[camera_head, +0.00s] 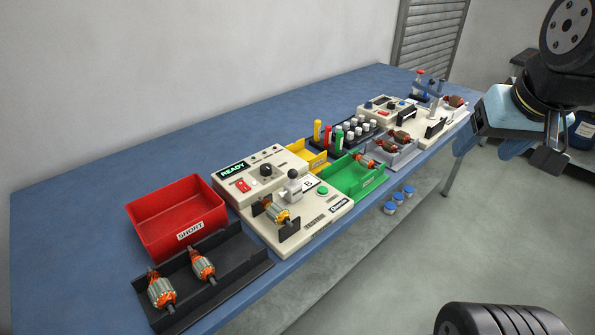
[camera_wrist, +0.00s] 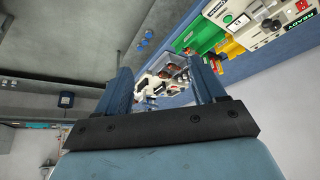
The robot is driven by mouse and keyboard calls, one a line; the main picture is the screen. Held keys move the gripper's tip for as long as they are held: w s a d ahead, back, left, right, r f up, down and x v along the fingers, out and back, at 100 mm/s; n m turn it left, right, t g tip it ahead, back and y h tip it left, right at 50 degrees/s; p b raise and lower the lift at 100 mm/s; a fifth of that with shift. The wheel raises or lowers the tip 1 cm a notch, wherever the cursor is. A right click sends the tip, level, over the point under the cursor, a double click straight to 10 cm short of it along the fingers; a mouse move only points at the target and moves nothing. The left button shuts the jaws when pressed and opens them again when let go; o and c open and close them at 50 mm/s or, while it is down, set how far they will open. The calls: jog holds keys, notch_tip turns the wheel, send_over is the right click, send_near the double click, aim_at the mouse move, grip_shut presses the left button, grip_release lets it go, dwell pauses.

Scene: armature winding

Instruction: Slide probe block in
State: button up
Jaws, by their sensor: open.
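The tester (camera_head: 325,208) is a cream base with a green button. Behind it stands a control box (camera_head: 262,172) whose display reads READY. A grey probe block (camera_head: 292,190) with a round knob on top stands on the tester, just behind an armature (camera_head: 275,212) lying in dark supports. Whether the block touches the armature is too small to tell. My gripper (camera_head: 490,146) is at the upper right, off the table's front edge and far from the tester. In the wrist view its two blue fingers (camera_wrist: 165,78) are spread and empty. The tester (camera_wrist: 232,14) shows there at the top.
A red SHORT bin (camera_head: 178,213) and a black tray (camera_head: 215,285) with two armatures are at the left. A green bin (camera_head: 352,180) and yellow bin (camera_head: 312,158) lie beside the tester. Coloured cylinders and another device stand farther right. The back of the table is clear.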

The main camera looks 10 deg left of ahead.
jog(key=shift+w+a, duration=0.25)
jog(key=shift+w, duration=0.1)
jog(key=shift+c, duration=0.8)
jog(key=w+a+f+n+y, duration=0.1)
jog(key=w+a, duration=0.1)
jog(key=w, duration=0.1)
jog(key=w+a+f+n+g+y, duration=0.1)
jog(key=w+a, duration=0.2)
jog(key=w+a+n+g, duration=0.1)
jog(key=w+a+n, duration=0.1)
jog(key=w, duration=0.2)
jog(key=shift+a+f+y, duration=0.25)
jog(key=shift+f+y, duration=0.15)
grip_shut()
jog(key=w+a+f+n+g+y, duration=0.3)
jog(key=w+a+f+n+y, duration=0.1)
jog(key=w+a+f, duration=0.6)
jog(key=shift+w+a+f+n, duration=0.4)
jog(key=shift+w+a, duration=1.05)
jog(key=shift+w, duration=0.5)
